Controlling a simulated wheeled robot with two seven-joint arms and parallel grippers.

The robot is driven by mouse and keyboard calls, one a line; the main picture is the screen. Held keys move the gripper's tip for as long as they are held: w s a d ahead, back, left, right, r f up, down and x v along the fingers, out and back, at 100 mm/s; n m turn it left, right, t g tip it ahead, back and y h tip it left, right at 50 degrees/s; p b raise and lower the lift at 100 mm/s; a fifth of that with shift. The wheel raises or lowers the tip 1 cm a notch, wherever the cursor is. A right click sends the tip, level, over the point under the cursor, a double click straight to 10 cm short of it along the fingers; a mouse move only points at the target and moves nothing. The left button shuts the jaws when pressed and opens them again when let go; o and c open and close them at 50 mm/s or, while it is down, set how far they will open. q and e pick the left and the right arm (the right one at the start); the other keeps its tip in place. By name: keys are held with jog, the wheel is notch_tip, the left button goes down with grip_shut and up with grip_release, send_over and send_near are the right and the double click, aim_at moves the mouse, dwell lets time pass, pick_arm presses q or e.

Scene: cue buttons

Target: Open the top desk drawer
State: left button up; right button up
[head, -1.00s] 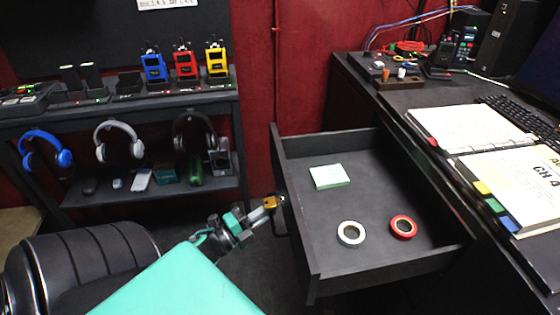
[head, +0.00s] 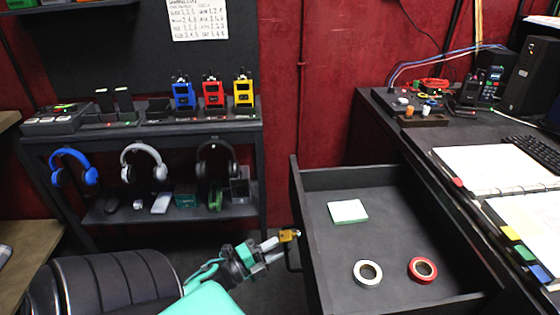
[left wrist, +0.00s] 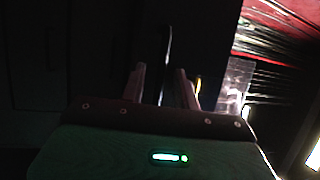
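The top desk drawer (head: 395,181) is pulled far out of the desk in the head view, its inside showing. A green-white note pad (head: 347,211), a white tape roll (head: 367,273) and a red tape roll (head: 422,270) lie in it. My left gripper (head: 284,246) is at the drawer's front, beside its dark handle (head: 291,262). Its fingers stand apart, one with a yellow tip. The left wrist view is dark, with a gap between the fingers (left wrist: 160,85); contact with the handle cannot be made out. My right gripper is not in view.
The desk (head: 395,102) at the right holds an open binder (head: 490,158), a keyboard (head: 530,152) and radios. A shelf (head: 170,130) with headphones and radios stands at the back left. A black chair (head: 95,290) is at the lower left.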

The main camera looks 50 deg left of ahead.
pick_arm(q)
jog(key=v, duration=1.3)
jog(key=shift+s+b, duration=0.3)
jog(key=shift+w, duration=0.1)
